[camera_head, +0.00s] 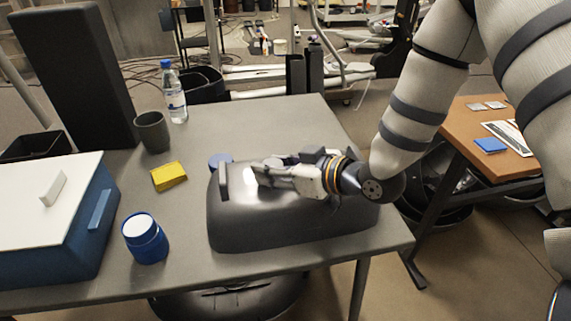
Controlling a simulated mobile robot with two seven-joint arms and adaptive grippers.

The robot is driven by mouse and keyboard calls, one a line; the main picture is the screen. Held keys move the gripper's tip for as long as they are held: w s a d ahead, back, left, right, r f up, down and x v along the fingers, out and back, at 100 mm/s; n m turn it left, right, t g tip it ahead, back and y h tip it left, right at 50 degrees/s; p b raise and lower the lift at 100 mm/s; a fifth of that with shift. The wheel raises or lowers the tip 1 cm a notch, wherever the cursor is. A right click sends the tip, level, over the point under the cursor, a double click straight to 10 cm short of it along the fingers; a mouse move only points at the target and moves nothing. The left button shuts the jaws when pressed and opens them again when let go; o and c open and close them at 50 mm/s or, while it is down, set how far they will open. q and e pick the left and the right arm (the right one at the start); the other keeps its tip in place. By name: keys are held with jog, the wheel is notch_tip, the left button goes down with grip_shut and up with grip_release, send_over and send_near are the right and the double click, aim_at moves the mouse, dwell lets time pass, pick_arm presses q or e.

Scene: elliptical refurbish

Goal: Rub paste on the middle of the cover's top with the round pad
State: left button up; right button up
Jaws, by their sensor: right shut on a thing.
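The dark glossy cover (290,228) lies on the grey table with its domed top up. My right gripper (262,174) reaches in from the right, low over the cover's top, left of its middle. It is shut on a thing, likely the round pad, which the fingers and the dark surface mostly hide. I cannot tell whether it touches the cover. A dark upright bar (223,181) shows at the cover's left end. The blue jar (146,240) stands open left of the cover, with white paste (138,225) at its top. My left gripper is not in view.
A blue disc (220,160) lies behind the cover. A yellow sponge (168,176), grey cup (152,132) and water bottle (174,95) stand farther left. A blue box with a white lid (40,190) fills the table's left end. The table's back right (270,120) is clear.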

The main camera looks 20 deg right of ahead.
aim_at(249, 185)
jog(key=shift+w+a, duration=0.2)
jog(key=shift+a, duration=0.65)
jog(key=shift+w+a, duration=0.2)
jog(key=shift+a, duration=0.6)
jog(key=shift+w+a, duration=0.2)
jog(key=shift+a, duration=0.65)
jog(key=shift+s+d+f, duration=0.1)
jog(key=shift+s+d, duration=0.15)
jog(key=shift+d, duration=0.75)
jog(key=shift+s+d+f, duration=0.1)
jog(key=shift+s+d, duration=0.15)
jog(key=shift+d, duration=0.75)
jog(key=shift+s+d+r, duration=0.1)
jog(key=shift+s+d, duration=0.15)
jog(key=shift+d, duration=0.8)
jog(key=shift+s+d+r, duration=0.1)
jog(key=shift+s+d, duration=0.15)
jog(key=shift+d, duration=0.8)
jog(key=shift+s+d+r, duration=0.1)
jog(key=shift+s+d, duration=0.15)
jog(key=shift+d, duration=0.8)
jog(key=shift+s+d+f, duration=0.1)
jog(key=shift+s+d, duration=0.1)
jog(key=shift+d, duration=0.6)
jog(key=shift+s+d, duration=0.15)
jog(key=shift+d, duration=0.65)
jog(key=shift+r, duration=3.05)
